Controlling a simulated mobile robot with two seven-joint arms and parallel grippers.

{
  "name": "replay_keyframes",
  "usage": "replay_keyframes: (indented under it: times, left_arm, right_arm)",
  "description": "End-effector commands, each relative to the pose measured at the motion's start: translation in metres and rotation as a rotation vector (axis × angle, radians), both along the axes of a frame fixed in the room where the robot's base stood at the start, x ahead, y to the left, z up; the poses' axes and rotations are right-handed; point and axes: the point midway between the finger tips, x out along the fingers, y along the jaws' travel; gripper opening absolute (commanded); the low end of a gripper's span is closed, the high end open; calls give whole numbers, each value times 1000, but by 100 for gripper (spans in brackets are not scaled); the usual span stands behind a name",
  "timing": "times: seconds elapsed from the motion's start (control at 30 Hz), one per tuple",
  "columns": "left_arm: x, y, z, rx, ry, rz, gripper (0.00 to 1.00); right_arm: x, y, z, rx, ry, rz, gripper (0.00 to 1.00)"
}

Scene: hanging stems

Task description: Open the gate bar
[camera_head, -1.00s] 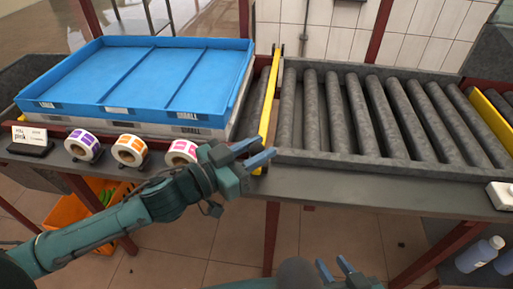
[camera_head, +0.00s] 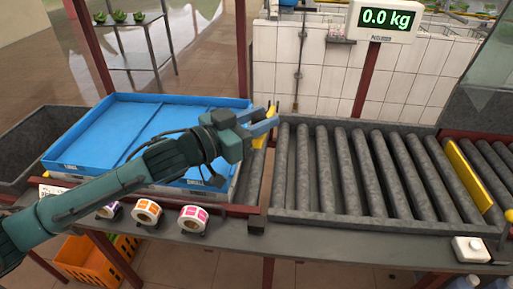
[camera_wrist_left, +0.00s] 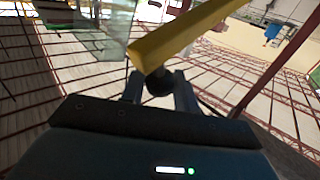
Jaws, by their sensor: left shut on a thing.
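The yellow gate bar (camera_head: 259,141) is at the left end of the roller conveyor, mostly hidden behind my left gripper in the head view. My left gripper (camera_head: 272,121) is shut at the bar, above the conveyor's left end. In the left wrist view the gate bar (camera_wrist_left: 185,32) runs diagonally up to the right, just beyond the fingers. A dark round knob (camera_wrist_left: 159,82) below the bar's near end sits between the fingertips of the left gripper (camera_wrist_left: 160,88). My right gripper is not in view.
A blue tray (camera_head: 110,125) lies left of the rollers (camera_head: 350,165), partly under my left arm. Label rolls (camera_head: 193,219) stand along the front edge. Another yellow bar (camera_head: 467,175) crosses the conveyor at the right. A scale display (camera_head: 385,18) stands behind. The rollers are clear.

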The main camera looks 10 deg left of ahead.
Motion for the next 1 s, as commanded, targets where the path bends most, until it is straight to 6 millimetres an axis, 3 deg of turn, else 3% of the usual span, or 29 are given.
replay_keyframes:
  times: [0.03,0.1,0.4,0.6,1.0]
  left_arm:
    - [8,0,18,1,-14,0,0]
    - [17,0,32,2,-13,0,0]
    - [48,0,73,1,-8,1,0]
    - [57,0,84,0,-6,0,0]
    - [60,0,86,-1,-2,0,0]
  right_arm:
    - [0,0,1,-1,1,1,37]
    - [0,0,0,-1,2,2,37]
    - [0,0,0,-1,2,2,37]
    - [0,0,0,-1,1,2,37]
    - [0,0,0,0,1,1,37]
